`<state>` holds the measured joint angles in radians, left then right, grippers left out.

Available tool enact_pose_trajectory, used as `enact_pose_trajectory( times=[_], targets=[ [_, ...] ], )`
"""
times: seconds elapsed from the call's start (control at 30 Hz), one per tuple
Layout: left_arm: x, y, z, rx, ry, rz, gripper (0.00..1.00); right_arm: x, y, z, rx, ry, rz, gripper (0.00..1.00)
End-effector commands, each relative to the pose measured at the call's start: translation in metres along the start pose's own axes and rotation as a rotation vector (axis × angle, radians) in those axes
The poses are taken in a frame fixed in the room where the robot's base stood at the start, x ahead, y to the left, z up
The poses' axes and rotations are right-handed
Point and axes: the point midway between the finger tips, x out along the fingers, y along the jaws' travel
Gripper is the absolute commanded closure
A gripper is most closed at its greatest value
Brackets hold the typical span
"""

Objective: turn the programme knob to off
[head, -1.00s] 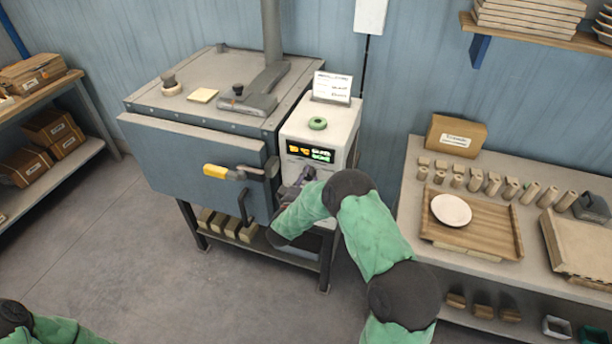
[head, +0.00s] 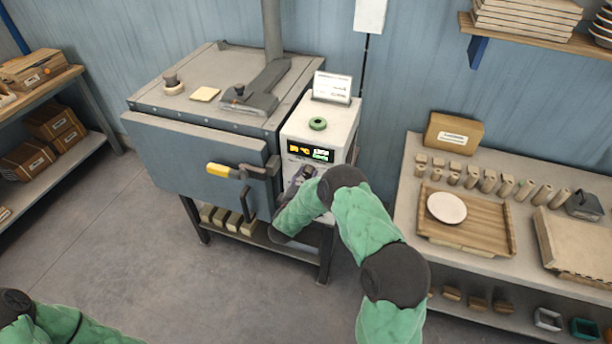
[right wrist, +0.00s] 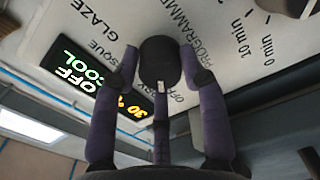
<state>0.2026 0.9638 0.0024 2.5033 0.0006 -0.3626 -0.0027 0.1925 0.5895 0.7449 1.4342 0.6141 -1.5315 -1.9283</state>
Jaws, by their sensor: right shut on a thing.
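The black round programme knob (right wrist: 158,62) shows in the right wrist view on the pale control panel (right wrist: 85,25). My right gripper (right wrist: 160,60) is shut on it, with a purple finger on either side. A small pale mark shows at the knob's lower side, near partly hidden lettering that looks like "OFF". "GLAZE" and "PROGRAMME" are printed around the knob. The display (right wrist: 90,80) reads "OFF", "COOL" and "30". In the head view, my right gripper (head: 303,172) is at the control box (head: 325,129), below the display (head: 310,151); the knob is hidden there. My left gripper is out of view.
A green ring (head: 318,124) and a card (head: 332,87) are on top of the box. A bench (head: 408,205) with a tray (head: 490,236) stands right.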

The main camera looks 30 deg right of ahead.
Motion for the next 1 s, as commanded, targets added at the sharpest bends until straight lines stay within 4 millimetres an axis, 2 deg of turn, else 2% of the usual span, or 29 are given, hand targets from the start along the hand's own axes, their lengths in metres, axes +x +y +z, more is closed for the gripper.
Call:
enact_pose_trajectory(
  times=[0.03, 0.3, 0.77, 0.8, 0.87, 0.9, 1.0],
  targets=[
    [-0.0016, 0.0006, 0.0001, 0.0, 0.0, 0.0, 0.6, -0.003, -0.0074, 0.0044, -0.03, -0.006, -0.016, 0.9],
    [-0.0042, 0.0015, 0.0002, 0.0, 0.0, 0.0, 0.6, -0.0027, -0.0074, 0.0047, -0.107, -0.006, -0.016, 0.9],
    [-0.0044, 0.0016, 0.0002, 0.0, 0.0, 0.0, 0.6, -0.0021, -0.0069, 0.0051, -0.118, -0.007, -0.014, 0.9],
    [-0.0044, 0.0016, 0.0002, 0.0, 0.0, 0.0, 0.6, -0.002, -0.0068, 0.0051, -0.118, -0.007, -0.014, 0.55],
    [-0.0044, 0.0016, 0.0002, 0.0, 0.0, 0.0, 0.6, -0.002, -0.0066, 0.0049, -0.118, -0.007, -0.013, 0.38],
    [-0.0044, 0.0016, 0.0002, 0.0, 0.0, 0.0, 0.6, -0.0019, -0.0061, 0.0044, -0.117, -0.006, -0.012, 0.33],
    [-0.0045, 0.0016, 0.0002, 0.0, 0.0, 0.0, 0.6, -0.0013, -0.0042, 0.0033, -0.115, -0.005, -0.009, 0.33]
  ],
)
